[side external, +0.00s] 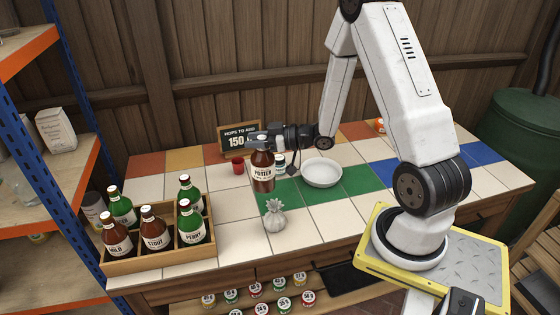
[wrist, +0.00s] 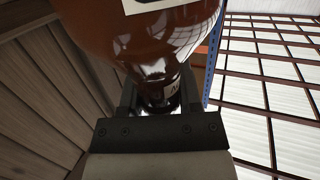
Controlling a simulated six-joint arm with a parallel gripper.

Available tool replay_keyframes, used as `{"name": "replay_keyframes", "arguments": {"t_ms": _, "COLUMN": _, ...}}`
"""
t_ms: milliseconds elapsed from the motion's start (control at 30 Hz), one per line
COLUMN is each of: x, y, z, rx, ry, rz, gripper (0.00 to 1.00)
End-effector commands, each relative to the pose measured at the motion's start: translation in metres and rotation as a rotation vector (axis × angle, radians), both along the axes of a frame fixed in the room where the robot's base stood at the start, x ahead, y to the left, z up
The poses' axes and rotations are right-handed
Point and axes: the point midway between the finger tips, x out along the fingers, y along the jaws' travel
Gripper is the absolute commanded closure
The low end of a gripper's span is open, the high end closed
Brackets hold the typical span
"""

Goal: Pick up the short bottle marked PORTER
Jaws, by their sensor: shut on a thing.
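The short brown PORTER bottle (side external: 263,172) is upright with a cream label, in the middle of the side view. My gripper (side external: 262,142) is shut on it near its neck and comes in from behind and to the right. In the wrist view the brown bottle (wrist: 150,35) fills the upper middle, and my gripper's jaws (wrist: 158,100) close around its narrow part. The bottle appears held above the tiled table; its exact height is hard to tell.
A wooden crate (side external: 150,265) with brown and green bottles stands at left.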

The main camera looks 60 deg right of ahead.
Motion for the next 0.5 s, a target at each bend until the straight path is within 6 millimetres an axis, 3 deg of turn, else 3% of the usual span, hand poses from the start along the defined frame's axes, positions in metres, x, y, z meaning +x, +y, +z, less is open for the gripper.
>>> {"name": "replay_keyframes", "arguments": {"t_ms": 200, "x": -0.028, "y": 0.006, "z": 0.014, "rx": 0.000, "ry": -0.003, "rz": -0.003, "gripper": 1.00}}
{"name": "replay_keyframes", "arguments": {"t_ms": 500, "x": -0.047, "y": 0.011, "z": 0.023, "rx": -0.001, "ry": -0.004, "rz": -0.001, "gripper": 1.00}}
